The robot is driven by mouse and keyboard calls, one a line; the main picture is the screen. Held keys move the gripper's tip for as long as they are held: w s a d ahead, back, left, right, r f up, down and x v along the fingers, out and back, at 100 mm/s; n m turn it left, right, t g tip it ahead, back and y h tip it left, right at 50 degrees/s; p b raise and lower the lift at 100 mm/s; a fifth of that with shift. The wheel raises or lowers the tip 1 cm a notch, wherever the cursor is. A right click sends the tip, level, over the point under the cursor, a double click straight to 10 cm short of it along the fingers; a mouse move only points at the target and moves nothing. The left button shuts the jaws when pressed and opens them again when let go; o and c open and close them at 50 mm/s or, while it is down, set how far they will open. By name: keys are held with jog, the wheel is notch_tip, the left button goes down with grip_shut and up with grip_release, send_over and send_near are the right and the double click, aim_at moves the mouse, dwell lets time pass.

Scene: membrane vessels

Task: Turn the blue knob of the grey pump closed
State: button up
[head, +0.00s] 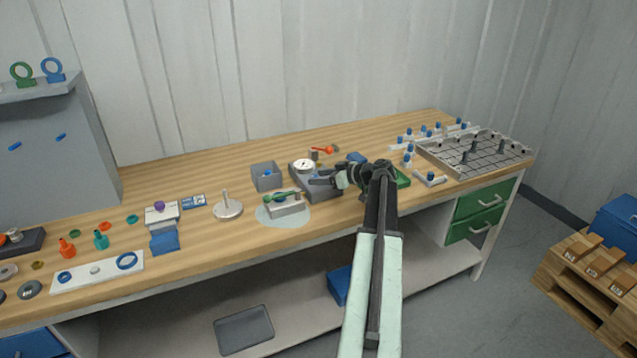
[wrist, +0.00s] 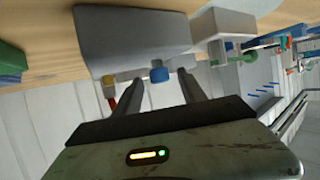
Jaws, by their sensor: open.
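The grey pump (head: 322,189) stands on the bench in the head view, with a round white gauge (head: 303,167) on top. It also fills the upper middle of the wrist view (wrist: 125,35). The blue knob (wrist: 159,73) sticks out from the pump's body in the wrist view. My gripper (wrist: 160,82) is open, with one finger on each side of the knob in that view. I cannot tell whether either finger touches it. In the head view my gripper (head: 321,178) is over the pump and the knob is hidden.
A light block with a green handle (head: 284,202) stands close to the pump's left front. A grey open box (head: 266,177) is behind it. A red-handled part (head: 323,149) lies behind the pump.

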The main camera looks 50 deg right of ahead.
jog(key=shift+w+f, duration=0.1)
jog(key=shift+w, duration=0.15)
grip_shut()
jog(key=shift+a, duration=0.1)
